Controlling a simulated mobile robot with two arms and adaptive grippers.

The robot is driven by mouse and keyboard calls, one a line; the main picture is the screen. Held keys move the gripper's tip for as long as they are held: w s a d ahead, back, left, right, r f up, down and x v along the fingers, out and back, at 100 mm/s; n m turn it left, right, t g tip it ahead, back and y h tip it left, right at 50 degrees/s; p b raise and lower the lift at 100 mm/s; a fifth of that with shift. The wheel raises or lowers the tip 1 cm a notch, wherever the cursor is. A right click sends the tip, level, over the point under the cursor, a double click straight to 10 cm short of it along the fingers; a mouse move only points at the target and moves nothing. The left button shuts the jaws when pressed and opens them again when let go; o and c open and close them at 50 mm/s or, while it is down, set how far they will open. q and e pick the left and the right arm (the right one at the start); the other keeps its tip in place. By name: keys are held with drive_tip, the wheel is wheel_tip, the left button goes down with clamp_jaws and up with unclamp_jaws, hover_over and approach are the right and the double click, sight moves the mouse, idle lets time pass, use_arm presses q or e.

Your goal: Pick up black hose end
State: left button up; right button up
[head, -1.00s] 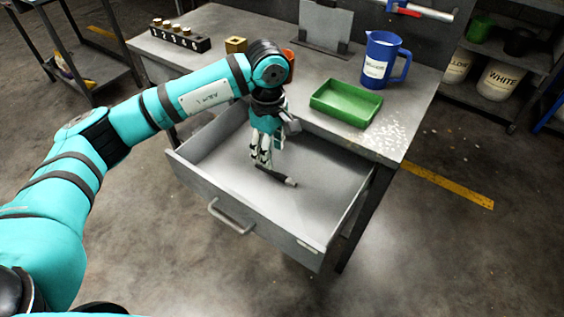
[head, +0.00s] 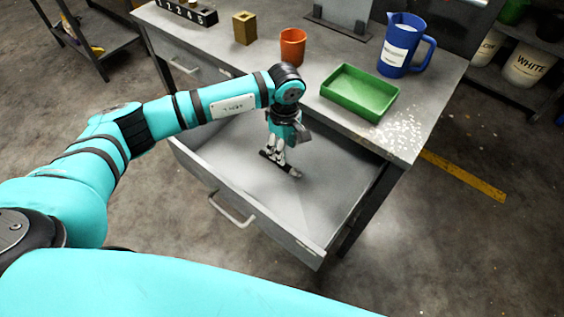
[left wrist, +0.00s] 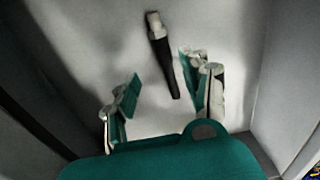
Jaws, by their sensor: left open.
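The black hose end (head: 292,172) lies on the bottom of the open drawer (head: 330,210) in the head view, a dark tube with a pale grey tip. In the left wrist view the hose end (left wrist: 163,55) points away from me, its dark narrow end near the space between my fingers. My left gripper (head: 276,159) is down inside the drawer, right at the hose end and partly covering it. In the left wrist view the left gripper (left wrist: 161,88) has its fingers apart, with nothing clamped. Whether a finger touches the hose end cannot be told. My right gripper is not in view.
The drawer's walls surround my left gripper. On the workbench stand a green tray (head: 360,92), a blue jug (head: 398,52), an orange cup (head: 293,47) and a brass block (head: 244,27). The rest of the drawer bottom is bare.

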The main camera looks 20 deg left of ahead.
use_arm(q)
drive_tip(key=shift+s+f, duration=0.1)
drive_tip(key=shift+f, duration=0.35)
drive_tip(key=f, duration=0.3)
drive_tip(key=f+p, duration=0.1)
drive_tip(key=shift+s+d+f, duration=0.1)
drive_tip(key=shift+s+f, duration=0.15)
drive_tip(key=shift+s, duration=0.1)
drive_tip(key=shift+f, duration=0.3)
clamp_jaws()
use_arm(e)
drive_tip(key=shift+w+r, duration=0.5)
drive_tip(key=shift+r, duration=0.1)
